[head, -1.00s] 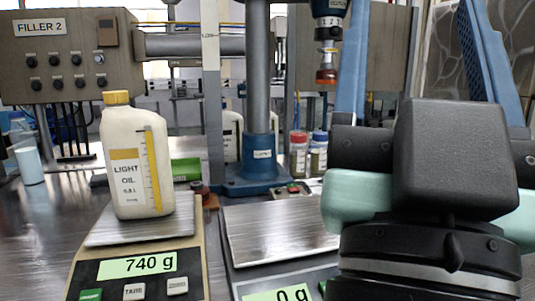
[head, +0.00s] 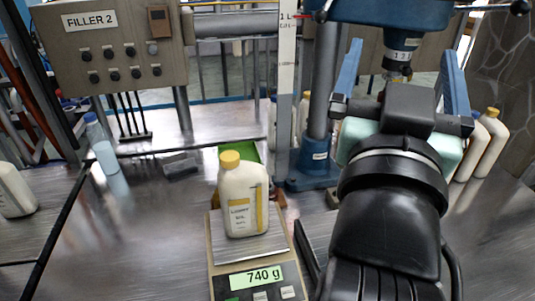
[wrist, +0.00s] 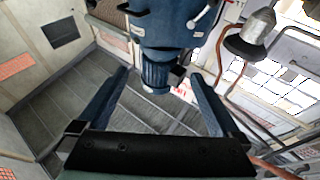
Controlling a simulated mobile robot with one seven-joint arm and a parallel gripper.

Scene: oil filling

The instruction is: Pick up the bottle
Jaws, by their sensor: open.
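A cream bottle (head: 243,208) with a yellow cap and a light oil label stands upright on a scale (head: 262,247) in the head view. The scale display reads 740 g. My gripper (head: 404,48) is to the right of the bottle and higher in the picture, with its two blue fingers spread wide and nothing held. In the wrist view my gripper (wrist: 160,71) is open too, with the filler machine's blue head (wrist: 170,22) beyond the fingers. The bottle does not show in the wrist view.
A grey FILLER 2 control box (head: 110,45) is at the back left. The blue filler column (head: 318,125) stands between bottle and arm. More bottles stand right of my arm (head: 490,145) and at the left edge (head: 14,192). The metal table left of the scale is largely clear.

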